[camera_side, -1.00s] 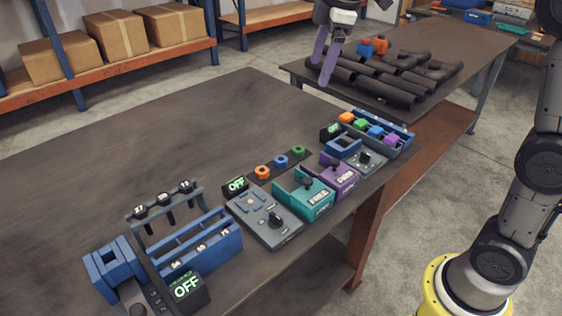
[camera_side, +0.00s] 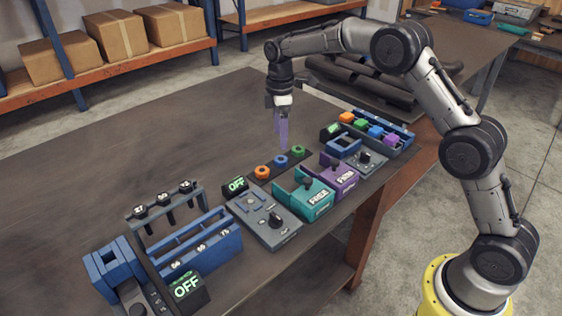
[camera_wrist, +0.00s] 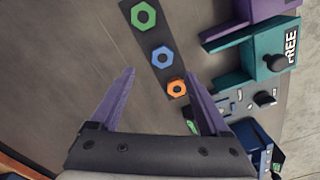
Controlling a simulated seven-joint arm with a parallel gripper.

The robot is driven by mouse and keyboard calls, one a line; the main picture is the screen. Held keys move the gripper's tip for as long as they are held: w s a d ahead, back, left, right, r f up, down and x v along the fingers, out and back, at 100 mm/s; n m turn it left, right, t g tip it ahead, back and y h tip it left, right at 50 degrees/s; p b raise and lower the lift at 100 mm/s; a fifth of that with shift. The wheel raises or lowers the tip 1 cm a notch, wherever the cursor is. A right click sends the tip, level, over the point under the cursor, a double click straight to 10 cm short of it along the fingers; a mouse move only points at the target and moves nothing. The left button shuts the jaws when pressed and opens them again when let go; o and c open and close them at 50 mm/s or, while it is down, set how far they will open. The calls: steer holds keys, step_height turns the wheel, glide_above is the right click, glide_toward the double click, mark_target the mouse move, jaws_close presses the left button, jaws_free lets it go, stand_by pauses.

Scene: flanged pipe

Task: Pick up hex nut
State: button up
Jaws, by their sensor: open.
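Three hex nuts sit in a row on a dark strip on the table: an orange nut (camera_side: 262,172), a blue nut (camera_side: 281,161) and a green nut (camera_side: 299,151). In the wrist view the green nut (camera_wrist: 143,16) is farthest, the blue nut (camera_wrist: 163,57) is in the middle, and the orange nut (camera_wrist: 176,87) is nearest. My gripper (camera_side: 282,146) points down above the strip, close to the blue nut in the side view. In the wrist view my purple fingers (camera_wrist: 160,73) are spread apart with nothing held between them. The nuts appear below the fingers.
A teal fixture (camera_side: 308,192) and a purple fixture (camera_side: 340,176) stand right of the strip. A grey panel with a knob (camera_side: 264,219) and a blue rack (camera_side: 201,246) are nearer the front. A bin of coloured blocks (camera_side: 378,130) stands behind. The table's left side is clear.

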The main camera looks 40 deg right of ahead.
mark_target(279, 159)
steer(key=shift+s+a+f, duration=0.1)
steer(key=shift+a+f, duration=0.05)
steer(key=shift+f, duration=1.75)
steer(key=shift+a+f, duration=0.15)
steer(key=shift+f, duration=1.75)
jaws_close()
